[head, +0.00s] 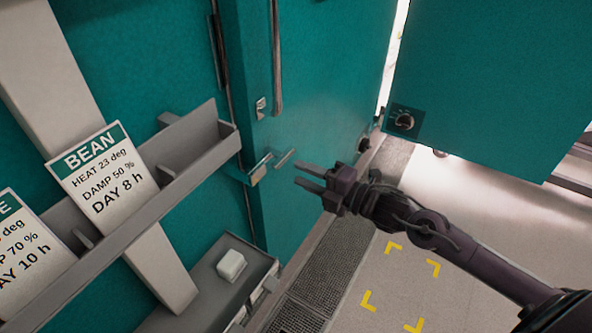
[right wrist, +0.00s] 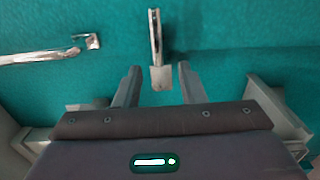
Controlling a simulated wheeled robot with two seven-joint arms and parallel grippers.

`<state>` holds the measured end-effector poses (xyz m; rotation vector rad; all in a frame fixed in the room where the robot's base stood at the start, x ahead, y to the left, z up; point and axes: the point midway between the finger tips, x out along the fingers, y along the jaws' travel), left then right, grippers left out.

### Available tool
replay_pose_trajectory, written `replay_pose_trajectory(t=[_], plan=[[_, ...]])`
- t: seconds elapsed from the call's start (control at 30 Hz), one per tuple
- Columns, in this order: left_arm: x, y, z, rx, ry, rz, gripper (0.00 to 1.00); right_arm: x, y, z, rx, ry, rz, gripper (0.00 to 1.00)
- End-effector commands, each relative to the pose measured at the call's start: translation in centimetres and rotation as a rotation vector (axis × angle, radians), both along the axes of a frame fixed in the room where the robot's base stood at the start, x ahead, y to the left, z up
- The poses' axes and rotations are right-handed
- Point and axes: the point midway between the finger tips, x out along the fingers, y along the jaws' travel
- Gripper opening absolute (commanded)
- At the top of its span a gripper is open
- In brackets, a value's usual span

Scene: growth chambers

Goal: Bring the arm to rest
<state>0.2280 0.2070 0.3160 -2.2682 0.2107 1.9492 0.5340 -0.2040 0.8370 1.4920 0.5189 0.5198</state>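My right arm reaches in from the lower right in the head view. Its gripper (head: 303,178) is open with nothing between its fingers, in front of a teal chamber front (head: 310,80). A small metal latch (head: 260,170) is just left of the fingertips. In the right wrist view the two fingers (right wrist: 158,84) stand apart. A metal piece with a flat end (right wrist: 160,75) shows beyond them, in line with the gap; I cannot tell whether it touches them. My left gripper is not in view.
A grey rack (head: 185,155) at left holds a BEAN card (head: 103,175) and another card (head: 28,245). A white block (head: 231,265) sits on a grey ledge (head: 205,285) below. Yellow corner marks (head: 394,248) lie on open floor.

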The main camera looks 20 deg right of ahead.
Motion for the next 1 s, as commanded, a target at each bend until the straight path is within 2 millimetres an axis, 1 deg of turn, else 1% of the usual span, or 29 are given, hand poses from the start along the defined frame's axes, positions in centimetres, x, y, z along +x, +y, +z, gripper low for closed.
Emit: replay_pose_trajectory(t=[0.5, 0.57, 0.63, 0.67, 0.77, 0.8, 0.87, 0.9, 0.97, 1.0], plan=[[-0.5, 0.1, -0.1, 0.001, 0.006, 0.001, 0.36, -0.2, -0.2, 0.0, 0.001, 0.001, -0.001, 0.36], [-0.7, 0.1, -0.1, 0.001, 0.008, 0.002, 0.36, 0.0, -0.5, -0.3, 0.006, 0.011, -0.011, 0.36], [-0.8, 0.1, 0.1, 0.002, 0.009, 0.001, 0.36, 0.5, -1.4, -1.3, 0.026, 0.049, -0.048, 0.36], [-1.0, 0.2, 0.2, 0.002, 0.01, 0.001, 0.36, 0.8, -2.2, -2.1, 0.039, 0.075, -0.073, 0.36], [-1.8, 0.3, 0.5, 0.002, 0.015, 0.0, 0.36, 1.6, -5.4, -6.4, 0.11, 0.206, -0.196, 0.36], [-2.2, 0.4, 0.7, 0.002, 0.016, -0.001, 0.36, 1.7, -6.9, -8.7, 0.148, 0.274, -0.258, 0.36], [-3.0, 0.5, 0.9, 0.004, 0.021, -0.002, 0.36, 1.2, -9.1, -12.7, 0.21, 0.384, -0.356, 0.36], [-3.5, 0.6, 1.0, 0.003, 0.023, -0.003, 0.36, 0.5, -10.3, -15.5, 0.25, 0.459, -0.422, 0.36], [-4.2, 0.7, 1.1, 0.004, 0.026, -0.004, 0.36, -0.9, -11.8, -19.6, 0.309, 0.566, -0.518, 0.36], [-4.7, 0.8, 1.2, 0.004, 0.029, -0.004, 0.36, -2.2, -12.6, -22.4, 0.347, 0.635, -0.58, 0.36]])
